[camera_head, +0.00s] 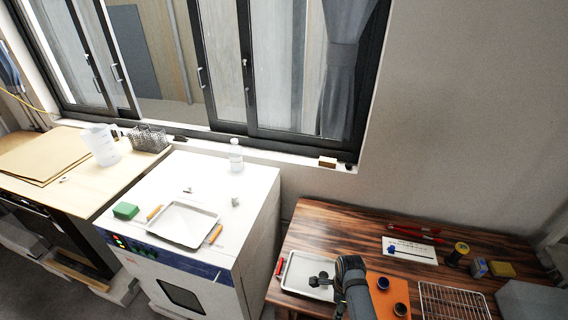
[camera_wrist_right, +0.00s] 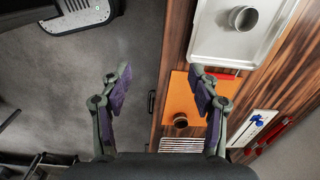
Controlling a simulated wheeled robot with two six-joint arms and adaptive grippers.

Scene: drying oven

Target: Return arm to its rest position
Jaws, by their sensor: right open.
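My right gripper (camera_wrist_right: 160,73) is open in the wrist view, with its two fingers apart and nothing between them. It hangs above the front edge of the wooden table, with grey floor showing below the gap. In the head view my right arm (camera_head: 353,288) reaches in at the bottom, in front of the white tray (camera_head: 293,281) and the orange mat (camera_head: 377,310). The tray also shows in the wrist view (camera_wrist_right: 212,45), and a metal cup (camera_wrist_right: 243,18) stands on it. My left gripper is in neither view.
Two small cups (camera_head: 383,283) stand on the orange mat. A wire rack (camera_head: 452,302) lies to its right. Red tools (camera_head: 415,229) and a white card (camera_head: 410,250) lie behind. The white oven (camera_head: 180,280) stands left of the table, with a tray (camera_head: 185,223) on top.

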